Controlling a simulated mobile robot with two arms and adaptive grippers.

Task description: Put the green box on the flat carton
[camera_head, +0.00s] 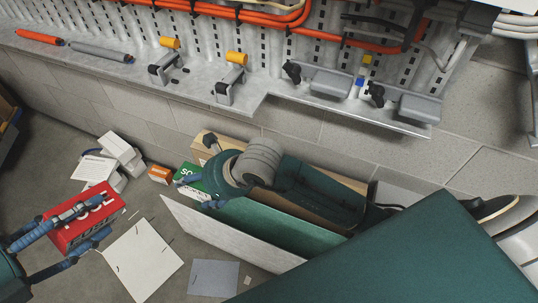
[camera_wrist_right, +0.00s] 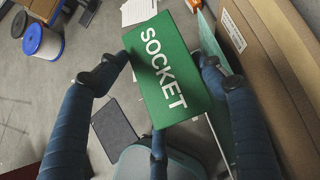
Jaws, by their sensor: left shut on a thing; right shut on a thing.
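The green box (camera_head: 188,172), lettered SOCKET, is between the fingers of my right gripper (camera_head: 195,192), which is shut on it. In the right wrist view the green box (camera_wrist_right: 168,72) sits between both fingertips. My left gripper (camera_head: 104,215) is shut on a red box (camera_head: 72,232) with white letters, at the left. A brown carton (camera_wrist_right: 262,55) with a white label stands beside the green box in the wrist view. In the head view this carton (camera_head: 199,150) is partly hidden by my right arm. I cannot tell which thing is the flat carton.
Green and white panels (camera_head: 232,238) stand beside my right arm. A pale sheet (camera_head: 142,262) and a grey sheet (camera_head: 213,277) lie on the floor. A small orange box (camera_head: 159,174) and white items (camera_head: 122,153) lie behind. A metal shelf (camera_head: 205,85) runs along the wall.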

